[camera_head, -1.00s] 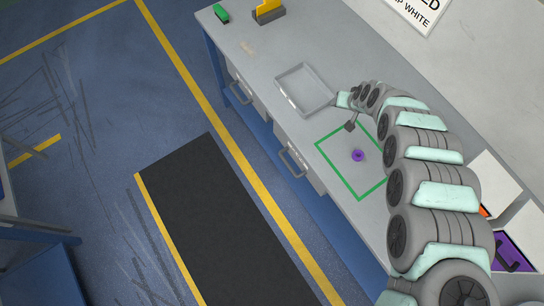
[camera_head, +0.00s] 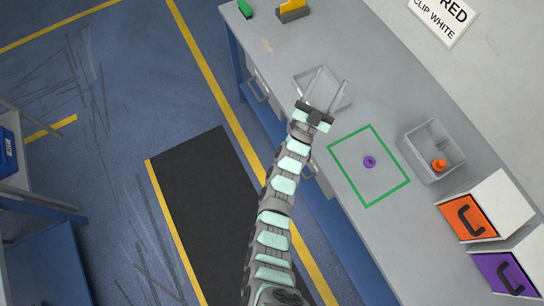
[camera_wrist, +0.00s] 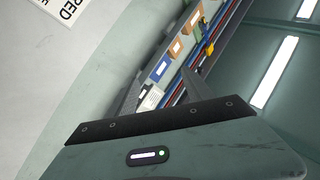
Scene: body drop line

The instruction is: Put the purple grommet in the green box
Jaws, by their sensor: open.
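The purple grommet (camera_head: 370,162) lies flat on the grey bench. It is inside the green square outline (camera_head: 349,175), near its middle and apart from the lines. My gripper (camera_head: 333,75) is open and empty, with its two fingers spread over the shallow grey tray. It is up and to the left of the grommet in the head view and not touching it. The wrist view shows neither the grommet nor the green outline.
The shallow grey tray (camera_head: 299,83) is empty. A grey bin (camera_head: 411,152) holding an orange part (camera_head: 439,165) stands right of the outline. Orange (camera_head: 468,218) and purple (camera_head: 505,274) C-marked boxes stand at lower right. A yellow part (camera_head: 293,8) sits at the back.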

